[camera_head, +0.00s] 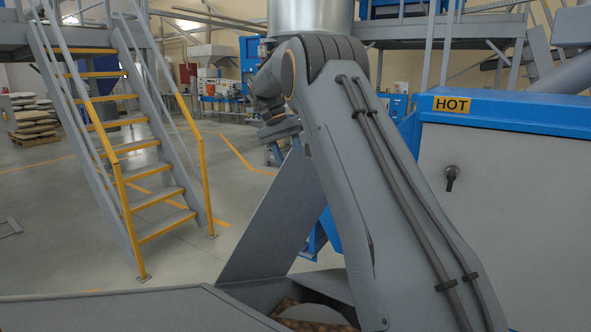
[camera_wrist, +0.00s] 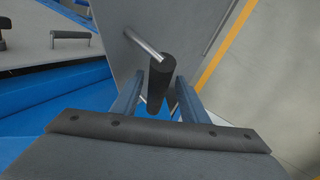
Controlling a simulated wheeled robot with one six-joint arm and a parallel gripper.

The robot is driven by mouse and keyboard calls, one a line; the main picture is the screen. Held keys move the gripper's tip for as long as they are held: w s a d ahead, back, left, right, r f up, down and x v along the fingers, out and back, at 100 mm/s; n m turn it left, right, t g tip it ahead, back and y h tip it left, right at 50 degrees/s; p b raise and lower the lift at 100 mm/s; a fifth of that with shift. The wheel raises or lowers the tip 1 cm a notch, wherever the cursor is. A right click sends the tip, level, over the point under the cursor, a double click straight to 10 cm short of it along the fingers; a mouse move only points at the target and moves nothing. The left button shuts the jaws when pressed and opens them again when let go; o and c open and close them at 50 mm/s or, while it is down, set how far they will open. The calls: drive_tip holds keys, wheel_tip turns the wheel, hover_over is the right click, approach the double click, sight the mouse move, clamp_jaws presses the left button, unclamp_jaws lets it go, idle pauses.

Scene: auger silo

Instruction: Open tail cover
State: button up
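The tail cover (camera_head: 268,215) is a flat grey panel, raised and tilted above a grey trough in the head view. Its grey face (camera_wrist: 185,25) fills the top middle of the wrist view. A dark round handle (camera_wrist: 160,75) stands off it on a metal rod. My gripper (camera_wrist: 159,84) has one finger on each side of this handle, tips close against it, and appears shut on it. In the head view my gripper (camera_head: 280,130) is at the panel's upper edge, partly hidden by my arm. Brown contents (camera_head: 285,308) show in the opening below.
A blue and grey cabinet marked HOT (camera_head: 500,150) stands close on the right. Stairs with yellow edges (camera_head: 130,150) stand on the left. Floor between the stairs and the cover is clear. Stacked sacks (camera_head: 30,115) are far left.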

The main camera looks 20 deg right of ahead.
drive_tip(key=shift+w+r, duration=0.1)
drive_tip(key=b+v, duration=0.2)
drive_tip(key=v, duration=0.5)
drive_tip(key=shift+a+r, duration=0.15)
drive_tip(key=shift+r, duration=0.1)
idle(0.4)
drive_tip(key=shift+p+x, duration=1)
drive_tip(key=shift+x, duration=2.8)
drive_tip(key=shift+r, duration=0.1)
